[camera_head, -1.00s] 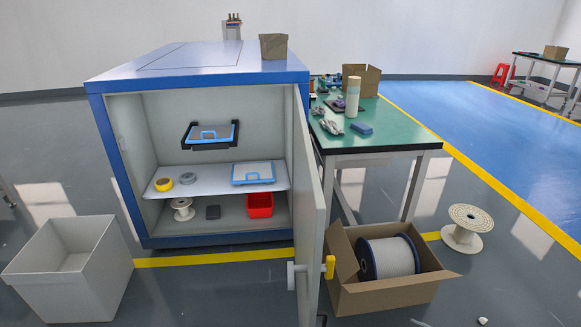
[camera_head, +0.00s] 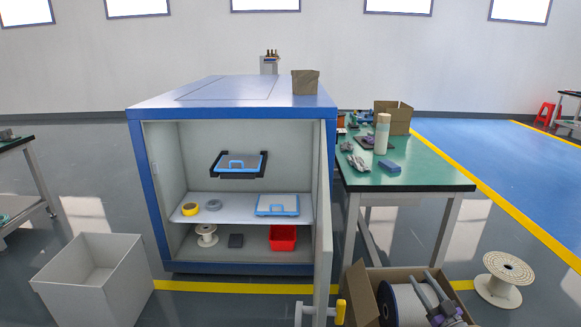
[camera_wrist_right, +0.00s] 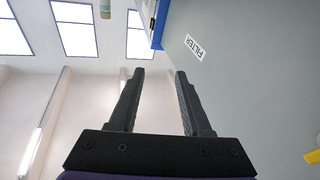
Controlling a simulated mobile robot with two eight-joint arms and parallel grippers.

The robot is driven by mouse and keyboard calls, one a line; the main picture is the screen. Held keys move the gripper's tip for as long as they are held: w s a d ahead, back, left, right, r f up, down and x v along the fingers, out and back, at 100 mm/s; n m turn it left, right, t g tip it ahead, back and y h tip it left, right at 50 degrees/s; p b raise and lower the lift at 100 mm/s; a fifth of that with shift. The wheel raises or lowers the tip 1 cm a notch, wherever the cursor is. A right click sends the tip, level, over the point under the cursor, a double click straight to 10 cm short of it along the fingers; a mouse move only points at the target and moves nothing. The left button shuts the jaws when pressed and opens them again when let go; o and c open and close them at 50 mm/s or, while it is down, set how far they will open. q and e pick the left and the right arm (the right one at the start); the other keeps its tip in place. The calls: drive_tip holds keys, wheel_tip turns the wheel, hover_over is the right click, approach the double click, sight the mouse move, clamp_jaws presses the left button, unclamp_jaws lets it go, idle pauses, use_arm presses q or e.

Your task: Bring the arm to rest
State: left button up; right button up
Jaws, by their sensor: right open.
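My right gripper (camera_head: 434,288) shows at the lower right of the head view, in front of the cardboard box with the spool. In the right wrist view the two black fingers (camera_wrist_right: 160,76) stand apart with nothing between them. The fingers point up toward the wall and ceiling windows. My left gripper is in neither view.
The blue cabinet (camera_head: 236,112) stands open, its grey door (camera_head: 325,225) swung toward me with a yellow handle (camera_head: 341,311). The door's labelled face (camera_wrist_right: 245,80) lies right of the fingers. A cardboard box (camera_head: 362,290) holds a large spool (camera_head: 402,303). A green table (camera_head: 425,170) stands behind.

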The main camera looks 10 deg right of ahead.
drive_tip(key=s+a+r+m+g+h, duration=0.2)
drive_tip(key=a+r+m+g+h, duration=0.35)
drive_tip(key=a, duration=0.55)
drive_tip(key=s+a+f+n+g+y, duration=0.15)
drive_tip(key=s+a+f+g, duration=0.25)
drive_tip(key=s+a, duration=0.5)
drive_tip(key=s+a+f+n+g+y, duration=0.15)
drive_tip(key=s+a+f+g, duration=0.35)
drive_tip(key=s, duration=0.6)
drive_tip(key=s+a+f+n+g+y, duration=0.1)
drive_tip(key=s+a+f+g+y, duration=0.15)
drive_tip(key=s+a, duration=0.7)
use_arm(q)
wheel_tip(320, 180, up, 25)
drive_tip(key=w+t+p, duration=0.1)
drive_tip(key=p, duration=2.1)
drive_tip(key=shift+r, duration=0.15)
use_arm(e)
wheel_tip(320, 180, up, 25)
drive_tip(key=w+t, duration=0.1)
drive_tip(key=shift+d+f+t+h, duration=0.15)
drive_tip(key=shift+d+t+h, duration=0.2)
drive_tip(key=shift+t+h, duration=0.05)
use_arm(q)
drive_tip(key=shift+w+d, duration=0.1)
